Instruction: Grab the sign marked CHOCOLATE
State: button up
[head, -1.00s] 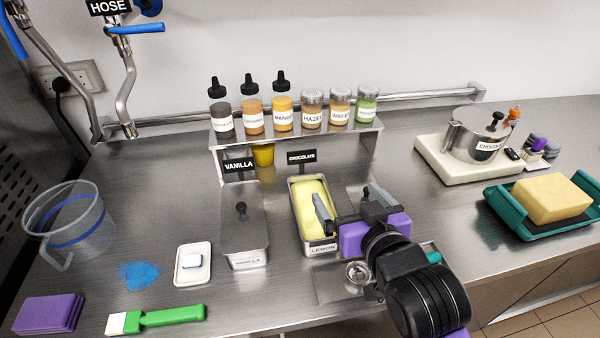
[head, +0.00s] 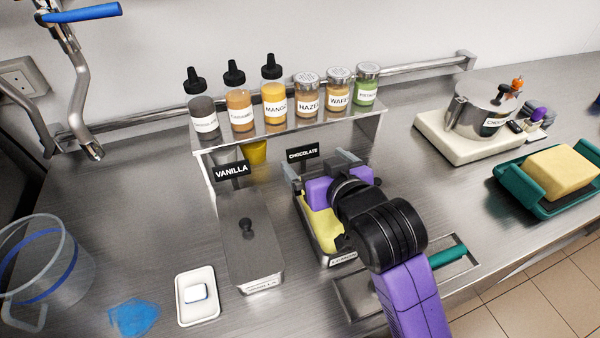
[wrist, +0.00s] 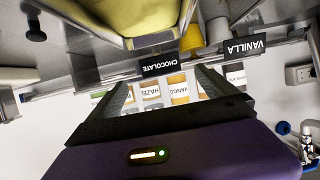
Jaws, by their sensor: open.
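The sign marked CHOCOLATE (head: 303,153) is a small black plate with white letters, upright at the front of the raised shelf, above the far end of the lemon pan. It shows upside down in the wrist view (wrist: 158,65), centred beyond my fingers. My gripper (head: 318,166) is open and empty, above the lemon pan and just in front of the sign. In the wrist view my gripper (wrist: 165,78) has its two fingers spread to either side of the sign's line. I cannot tell the exact gap; no contact shows.
A VANILLA sign (head: 232,170) stands to the left, behind the lidded vanilla pan (head: 250,250). The yellow lemon pan (head: 345,258) lies under my gripper. Several labelled bottles and jars line the shelf (head: 290,132). A yellow cup (head: 254,153) sits beneath it.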

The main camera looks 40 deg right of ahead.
aim_at(303, 149)
jog(key=shift+x, duration=0.8)
jog(key=x, duration=0.4)
jog(key=shift+w+p, duration=0.25)
jog(key=shift+p, duration=0.1)
jog(key=c, duration=2)
jog(key=shift+r, duration=0.1)
